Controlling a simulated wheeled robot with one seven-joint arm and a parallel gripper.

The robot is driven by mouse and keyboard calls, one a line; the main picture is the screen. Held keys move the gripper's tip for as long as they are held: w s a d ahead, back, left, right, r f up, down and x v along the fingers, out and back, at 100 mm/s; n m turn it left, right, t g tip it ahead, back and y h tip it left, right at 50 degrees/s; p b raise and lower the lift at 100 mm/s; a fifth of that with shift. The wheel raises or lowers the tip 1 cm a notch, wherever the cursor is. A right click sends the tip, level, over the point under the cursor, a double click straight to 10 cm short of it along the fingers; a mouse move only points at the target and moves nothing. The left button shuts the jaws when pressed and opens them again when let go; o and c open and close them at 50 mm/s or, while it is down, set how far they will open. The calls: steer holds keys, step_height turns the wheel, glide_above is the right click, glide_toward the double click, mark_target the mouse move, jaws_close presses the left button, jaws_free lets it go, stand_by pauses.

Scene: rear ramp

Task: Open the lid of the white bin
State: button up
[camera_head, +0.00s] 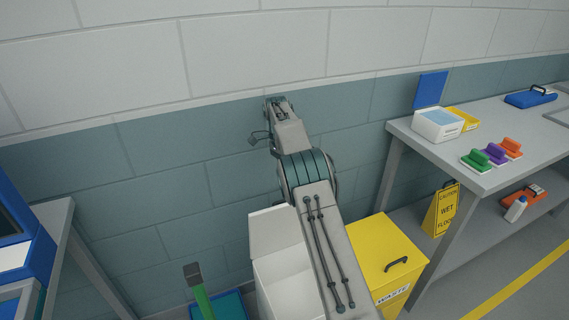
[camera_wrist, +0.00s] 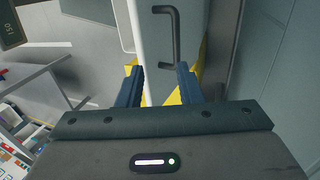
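The white bin (camera_head: 285,285) stands at the lower middle of the head view, partly hidden by my arm. Its lid (camera_head: 275,230) appears raised, a white panel standing up at the back of the bin. In the wrist view a white panel, apparently this lid (camera_wrist: 150,55), carries a dark bar handle (camera_wrist: 174,35). My gripper (camera_wrist: 158,75) is open, with its fingers apart just below the handle in the picture. The handle's lower end shows between the fingertips; I see no grip on it. The fingertips are not clear in the head view.
A shut yellow waste bin (camera_head: 385,255) with a black handle stands close to the right. A grey table (camera_head: 465,178) with boxes and brushes is further right, a caution sign (camera_head: 441,209) below it. A block wall (camera_head: 170,190) is behind. A green-handled tool (camera_head: 198,292) is left.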

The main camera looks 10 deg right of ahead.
steer(key=shift+p+v, duration=0.6)
steer(key=shift+v, duration=1.2)
steer(key=shift+c, duration=0.3)
